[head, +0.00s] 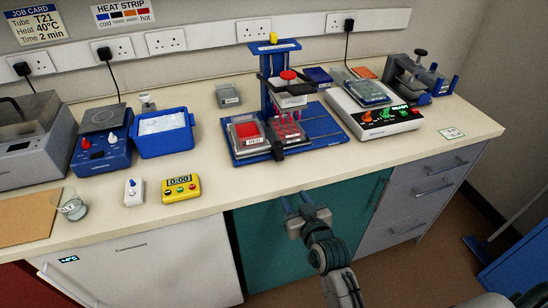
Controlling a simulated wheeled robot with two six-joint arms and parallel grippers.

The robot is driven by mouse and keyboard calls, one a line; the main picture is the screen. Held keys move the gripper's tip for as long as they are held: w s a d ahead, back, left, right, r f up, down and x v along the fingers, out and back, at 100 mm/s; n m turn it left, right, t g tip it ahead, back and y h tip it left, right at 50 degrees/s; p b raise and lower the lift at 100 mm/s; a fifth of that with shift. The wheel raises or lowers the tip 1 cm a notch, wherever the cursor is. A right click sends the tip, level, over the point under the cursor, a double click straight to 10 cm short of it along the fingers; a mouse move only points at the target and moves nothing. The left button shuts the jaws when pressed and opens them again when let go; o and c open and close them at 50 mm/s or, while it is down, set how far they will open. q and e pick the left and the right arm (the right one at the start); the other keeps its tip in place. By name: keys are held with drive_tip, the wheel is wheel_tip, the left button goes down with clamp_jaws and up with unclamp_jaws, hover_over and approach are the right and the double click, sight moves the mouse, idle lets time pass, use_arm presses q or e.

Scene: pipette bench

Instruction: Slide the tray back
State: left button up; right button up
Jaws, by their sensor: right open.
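A blue pipetting stand (272,66) rises from a blue base plate (325,140) in the middle of the bench. A dark tray (284,146) holding red-filled tubes sits at the front of the plate, in front of the stand's red-topped head (288,75). A red-topped block (249,132) is on the plate to the tray's left. Rails run across the plate's right part. My right gripper (297,200) is open and empty, in front of the bench edge and apart from the tray. My left gripper is not in view.
A white heater unit (385,122) with coloured knobs stands right of the plate. A yellow timer (181,188), a blue ice tub (163,132) and a beaker (72,207) are to the left. The bench strip before the plate is clear.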

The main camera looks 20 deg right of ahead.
sight(280, 152)
wheel_tip(280, 152, up, 8)
drive_tip(key=w+t, duration=0.1)
drive_tip(key=t, duration=0.1)
drive_tip(key=w+p, duration=0.1)
drive_tip(key=w, duration=0.5)
drive_tip(key=w+p, duration=0.1)
drive_tip(key=w, duration=0.2)
drive_tip(key=shift+w+a+f+p, duration=0.1)
drive_tip(key=shift+w+a+p, duration=0.05)
drive_tip(key=shift+a+p, duration=0.15)
drive_tip(key=shift+w+f, duration=0.1)
drive_tip(key=shift+w, duration=0.6)
drive_tip(key=shift+c, duration=0.4)
clamp_jaws()
